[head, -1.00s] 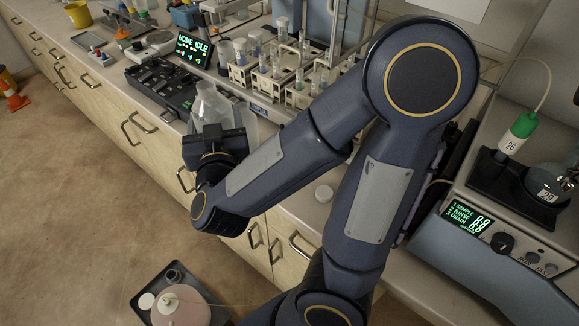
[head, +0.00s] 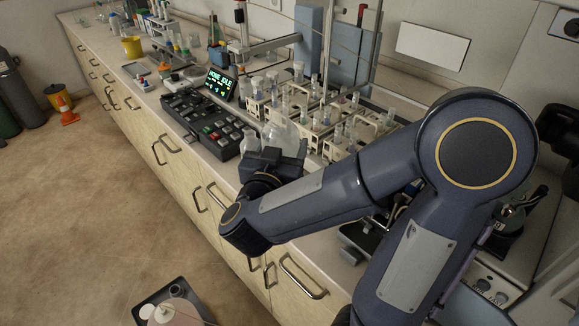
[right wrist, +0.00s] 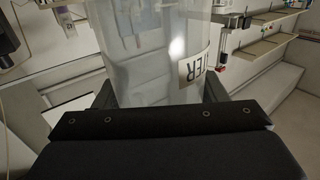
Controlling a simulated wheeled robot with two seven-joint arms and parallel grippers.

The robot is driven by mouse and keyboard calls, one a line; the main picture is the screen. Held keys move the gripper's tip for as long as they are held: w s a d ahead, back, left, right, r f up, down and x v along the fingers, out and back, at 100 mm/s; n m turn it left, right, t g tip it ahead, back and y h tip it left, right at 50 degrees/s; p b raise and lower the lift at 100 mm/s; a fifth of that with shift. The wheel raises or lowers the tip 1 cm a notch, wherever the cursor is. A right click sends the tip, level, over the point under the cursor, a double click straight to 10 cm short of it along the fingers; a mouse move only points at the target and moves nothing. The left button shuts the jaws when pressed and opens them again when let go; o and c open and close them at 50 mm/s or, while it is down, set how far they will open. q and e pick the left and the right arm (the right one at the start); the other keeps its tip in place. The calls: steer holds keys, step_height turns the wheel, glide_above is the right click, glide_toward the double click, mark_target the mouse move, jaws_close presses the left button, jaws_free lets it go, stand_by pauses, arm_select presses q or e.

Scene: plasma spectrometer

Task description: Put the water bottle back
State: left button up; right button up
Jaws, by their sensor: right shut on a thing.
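The water bottle is a translucent, whitish bottle (head: 279,136) in the head view, just beyond my right gripper (head: 272,158), above the counter's front edge. In the right wrist view the bottle (right wrist: 155,50) fills the middle, with part of a dark-lettered label reading "TER" on its right side. My right gripper (right wrist: 155,100) is shut around the bottle's lower part, one finger on each side. The bottle's base is hidden behind the gripper. My left gripper is not in view.
A black keypad console with a lit display (head: 220,82) stands on the counter left of the bottle. Racks of vials (head: 300,105) stand behind it. A yellow cup (head: 131,46) is farther left. A dark tray (head: 180,297) with a pinkish container is low at the front.

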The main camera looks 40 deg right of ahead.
steer(key=w+d+f+b, duration=0.1)
steer(key=w+d+f, duration=0.2)
steer(key=f, duration=0.6)
steer(key=shift+d+b, duration=0.3)
steer(key=shift+d, duration=0.2)
steer(key=shift+w, duration=0.1)
steer(key=shift+f, duration=0.2)
steer(key=o, duration=1.4)
steer(key=shift+o, duration=0.2)
